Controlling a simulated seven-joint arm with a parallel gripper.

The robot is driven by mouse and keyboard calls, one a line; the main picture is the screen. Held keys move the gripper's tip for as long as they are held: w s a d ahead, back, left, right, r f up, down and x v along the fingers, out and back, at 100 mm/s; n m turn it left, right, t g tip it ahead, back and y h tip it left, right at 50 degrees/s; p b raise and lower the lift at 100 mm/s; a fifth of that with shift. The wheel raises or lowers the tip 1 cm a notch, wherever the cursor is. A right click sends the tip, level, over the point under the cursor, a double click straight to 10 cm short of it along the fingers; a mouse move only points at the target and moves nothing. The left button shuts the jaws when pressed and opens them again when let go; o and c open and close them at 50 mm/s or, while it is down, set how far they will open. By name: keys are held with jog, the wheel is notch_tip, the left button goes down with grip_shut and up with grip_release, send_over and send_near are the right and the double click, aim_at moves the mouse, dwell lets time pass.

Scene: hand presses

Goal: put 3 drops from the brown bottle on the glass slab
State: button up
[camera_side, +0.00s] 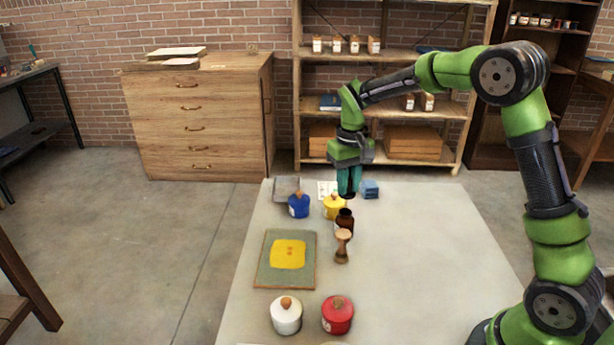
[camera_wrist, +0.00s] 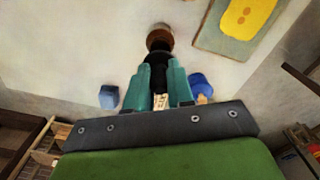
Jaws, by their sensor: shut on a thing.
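The brown bottle (camera_side: 345,222) stands on the table below my gripper; its round brown shape (camera_wrist: 160,36) also shows in the wrist view. My gripper (camera_side: 348,192) points down, with teal fingers shut on a black dropper top (camera_wrist: 158,64). Whether the dropper's tip is inside the bottle is hidden. The likely glass slab (camera_side: 267,268) is a flat grey-green panel with a brown edge, left of the bottle. It carries a yellow patch (camera_side: 287,254) with a few small orange marks. The slab also shows at the wrist view's top right (camera_wrist: 210,38).
A wooden hand stamp (camera_side: 342,246) stands just in front of the bottle. Yellow (camera_side: 334,207) and blue (camera_side: 299,206) pots stand behind; white (camera_side: 286,315) and red (camera_side: 337,315) pots stand in front. A small blue block (camera_side: 370,190) is at the back. The table's right is clear.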

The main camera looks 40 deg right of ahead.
aim_at(347, 197)
jog(key=shift+f, duration=2.15)
jog(key=shift+r, duration=0.1)
jog(key=shift+r, duration=4.45)
jog(key=w+a+f+n, duration=0.1)
jog(key=a+f, duration=0.2)
jog(key=a, duration=1.4)
notch_tip(347, 197, down, 6)
jog(key=m, duration=0.1)
jog(key=shift+w, duration=0.35)
